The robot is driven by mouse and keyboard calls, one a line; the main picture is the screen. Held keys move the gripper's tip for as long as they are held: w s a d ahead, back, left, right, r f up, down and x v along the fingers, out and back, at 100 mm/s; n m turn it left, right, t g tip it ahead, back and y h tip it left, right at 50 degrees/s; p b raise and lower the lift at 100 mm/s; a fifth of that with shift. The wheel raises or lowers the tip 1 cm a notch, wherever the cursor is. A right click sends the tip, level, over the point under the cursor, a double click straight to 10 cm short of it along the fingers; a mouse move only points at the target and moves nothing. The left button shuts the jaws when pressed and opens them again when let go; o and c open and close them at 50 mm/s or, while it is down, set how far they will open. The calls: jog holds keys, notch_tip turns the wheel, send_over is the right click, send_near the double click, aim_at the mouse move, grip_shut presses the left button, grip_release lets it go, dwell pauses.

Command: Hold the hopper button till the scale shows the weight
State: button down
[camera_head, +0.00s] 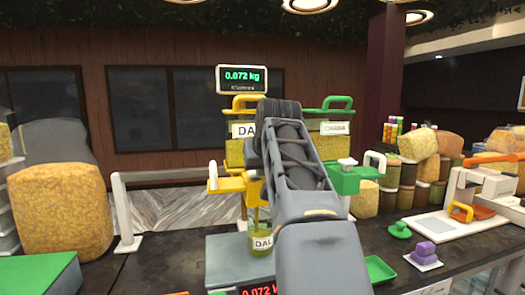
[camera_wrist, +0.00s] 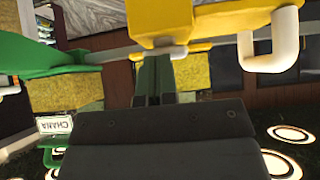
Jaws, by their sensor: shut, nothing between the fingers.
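The yellow hopper (camera_head: 234,184), labelled DAL, stands at the middle and is partly hidden by my arm. In the wrist view the yellow hopper body (camera_wrist: 175,18) fills the top, with a white button (camera_wrist: 166,52) on it. My gripper (camera_wrist: 158,62) is shut and empty, its fingertips at the button and seemingly touching it. How far the button is pressed cannot be told. The upper display (camera_head: 242,78) reads 0.072 kg. The scale's red readout (camera_head: 258,290) also shows 0.072, cut off at the bottom. A DAL jar (camera_head: 262,242) stands below the hopper.
A green hopper (camera_head: 342,180) labelled CHANA stands close on the right; it also shows in the wrist view (camera_wrist: 60,58). A white hooked handle (camera_wrist: 272,50) juts from the yellow hopper. A purple weight (camera_head: 424,250) and green tray (camera_head: 379,269) lie on the dark counter.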

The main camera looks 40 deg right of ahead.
jog(key=w+d+r+p+v, duration=0.1)
jog(key=v, duration=1.1)
jog(key=shift+a+r, duration=0.15)
jog(key=shift+r, duration=0.55)
jog(key=shift+w, duration=0.1)
